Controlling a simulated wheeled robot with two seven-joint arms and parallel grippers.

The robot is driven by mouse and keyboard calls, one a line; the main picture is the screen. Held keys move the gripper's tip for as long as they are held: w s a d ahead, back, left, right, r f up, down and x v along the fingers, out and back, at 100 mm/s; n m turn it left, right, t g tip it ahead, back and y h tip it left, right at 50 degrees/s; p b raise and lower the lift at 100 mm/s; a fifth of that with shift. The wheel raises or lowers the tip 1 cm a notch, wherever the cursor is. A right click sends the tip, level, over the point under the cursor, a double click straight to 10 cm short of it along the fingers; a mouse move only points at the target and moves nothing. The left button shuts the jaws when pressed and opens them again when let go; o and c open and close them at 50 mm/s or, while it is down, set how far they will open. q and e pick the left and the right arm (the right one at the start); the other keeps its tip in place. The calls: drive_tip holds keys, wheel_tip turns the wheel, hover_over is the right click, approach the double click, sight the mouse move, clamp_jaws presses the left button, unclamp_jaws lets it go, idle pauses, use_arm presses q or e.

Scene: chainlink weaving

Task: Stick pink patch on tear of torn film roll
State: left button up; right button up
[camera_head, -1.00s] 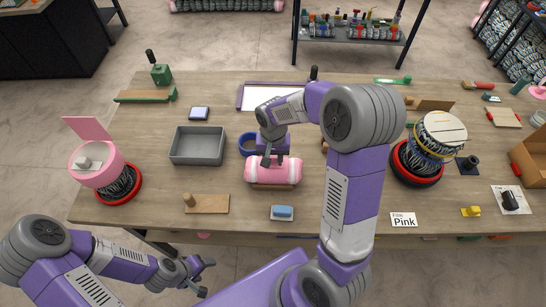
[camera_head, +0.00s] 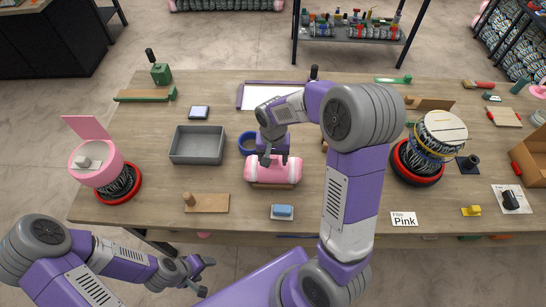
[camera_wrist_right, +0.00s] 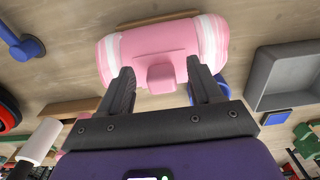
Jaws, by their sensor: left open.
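A pink film roll (camera_head: 274,174) with white bands near its ends lies on a wooden cradle at the middle of the table. In the right wrist view, a small pink square piece (camera_wrist_right: 160,78), likely the patch, sits against the roll (camera_wrist_right: 138,42). My right gripper (camera_head: 275,160) is over the roll, its fingers apart on either side of the pink piece with gaps, holding nothing. No tear is visible. My left gripper (camera_head: 202,275) is open and empty, off the table's front edge at lower left.
A grey bin (camera_head: 198,145) and a blue round container (camera_head: 248,143) stand left of and behind the roll. A wooden block with a peg (camera_head: 207,202) and a blue-topped pad (camera_head: 282,212) lie in front. A "Film Pink" card (camera_head: 403,219) lies to the right.

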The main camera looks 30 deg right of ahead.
sight(273, 160)
wheel_tip(273, 160, up, 8)
drive_tip(key=shift+f, duration=0.2)
idle(0.3)
idle(0.5)
